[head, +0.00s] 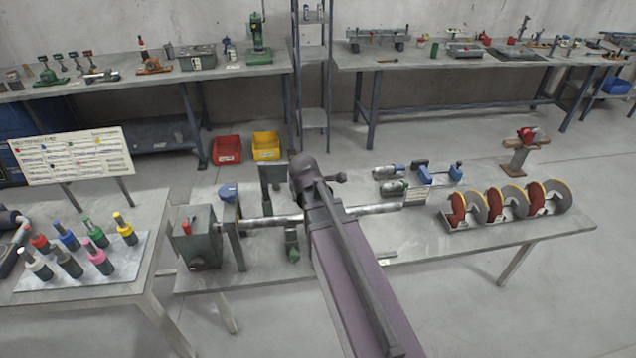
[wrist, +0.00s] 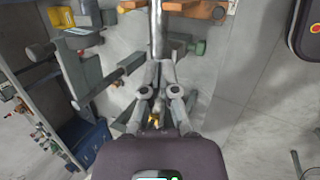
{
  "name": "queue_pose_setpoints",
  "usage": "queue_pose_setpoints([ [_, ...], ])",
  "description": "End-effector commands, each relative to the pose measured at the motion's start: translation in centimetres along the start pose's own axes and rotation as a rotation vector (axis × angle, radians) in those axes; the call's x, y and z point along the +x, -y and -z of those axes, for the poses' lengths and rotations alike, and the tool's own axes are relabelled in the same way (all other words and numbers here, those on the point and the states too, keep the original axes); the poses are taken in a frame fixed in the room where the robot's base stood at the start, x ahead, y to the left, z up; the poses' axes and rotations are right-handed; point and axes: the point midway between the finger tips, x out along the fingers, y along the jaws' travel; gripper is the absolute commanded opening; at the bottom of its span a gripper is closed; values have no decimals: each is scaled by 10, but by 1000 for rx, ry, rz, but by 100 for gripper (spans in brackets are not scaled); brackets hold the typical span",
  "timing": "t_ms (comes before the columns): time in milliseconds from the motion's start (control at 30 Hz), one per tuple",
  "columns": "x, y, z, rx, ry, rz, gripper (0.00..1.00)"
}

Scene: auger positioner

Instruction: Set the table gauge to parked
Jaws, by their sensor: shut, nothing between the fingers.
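The work table (head: 520,228) carries a long metal shaft (head: 272,221) that runs across from a grey box (head: 200,248) with a red-topped lever (head: 186,228). A green-ended part (head: 293,250) sits under the shaft. I cannot tell which part is the table gauge or read its setting. In the head view my arm covers the middle of the shaft and hides my gripper. In the wrist view my gripper (wrist: 159,74) is shut and empty. The shaft (wrist: 157,30) shows ahead of its fingertips; I cannot tell whether they touch.
Red and yellow auger-like pieces (head: 494,204) stand at the table's right. Blue and silver parts (head: 425,172) lie along its back edge. Red (head: 227,150) and yellow (head: 266,146) bins sit on the floor behind.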

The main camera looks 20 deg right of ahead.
Motion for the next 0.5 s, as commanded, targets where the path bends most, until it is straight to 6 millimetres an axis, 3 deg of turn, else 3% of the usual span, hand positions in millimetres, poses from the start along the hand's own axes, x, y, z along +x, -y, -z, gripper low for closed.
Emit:
queue_pose_setpoints([
  [500,2,93,44,789,-20,267,0],
])
